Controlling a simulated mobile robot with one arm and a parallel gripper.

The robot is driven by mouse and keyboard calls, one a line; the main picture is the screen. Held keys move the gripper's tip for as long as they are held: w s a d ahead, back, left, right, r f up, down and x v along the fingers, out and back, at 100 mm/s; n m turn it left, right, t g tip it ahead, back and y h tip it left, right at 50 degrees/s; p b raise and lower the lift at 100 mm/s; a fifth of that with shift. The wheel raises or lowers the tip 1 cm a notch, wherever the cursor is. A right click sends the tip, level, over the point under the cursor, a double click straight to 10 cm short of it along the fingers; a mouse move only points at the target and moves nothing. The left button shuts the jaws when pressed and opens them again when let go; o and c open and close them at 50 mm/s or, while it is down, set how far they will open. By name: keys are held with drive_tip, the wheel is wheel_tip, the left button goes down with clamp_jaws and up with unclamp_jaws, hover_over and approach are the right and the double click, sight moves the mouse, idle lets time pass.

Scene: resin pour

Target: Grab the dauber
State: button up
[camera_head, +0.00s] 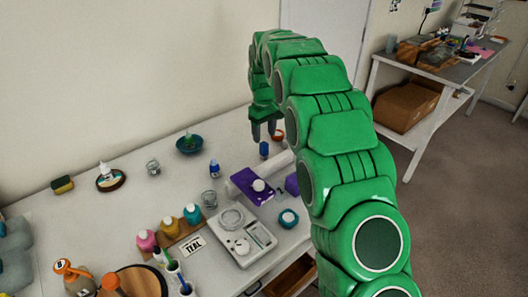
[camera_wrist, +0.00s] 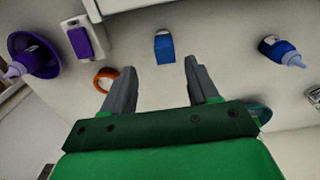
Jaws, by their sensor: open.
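A small blue upright piece, which looks like the dauber (camera_head: 264,149), stands on the white table just below my gripper (camera_head: 264,134) in the head view. In the wrist view the same blue piece (camera_wrist: 164,47) lies beyond the fingertips, roughly in line with the gap between them. My gripper (camera_wrist: 160,66) is open, with nothing between its fingers. The fingers do not appear to touch the blue piece.
An orange ring (camera_wrist: 105,78) lies close by the left finger in the wrist view. A blue bottle (camera_wrist: 280,50) stands to the right. In the head view, a purple box (camera_head: 246,181), a scale (camera_head: 261,234) and a teal bowl (camera_head: 190,146) are nearby.

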sight(264, 150)
drive_tip(key=shift+s+f, duration=0.15)
drive_tip(key=shift+f, duration=1.1)
drive_tip(key=shift+s+f, duration=0.2)
drive_tip(key=shift+f, duration=1.05)
drive_tip(key=shift+s+f, duration=0.15)
drive_tip(key=shift+f, duration=1.1)
clamp_jaws()
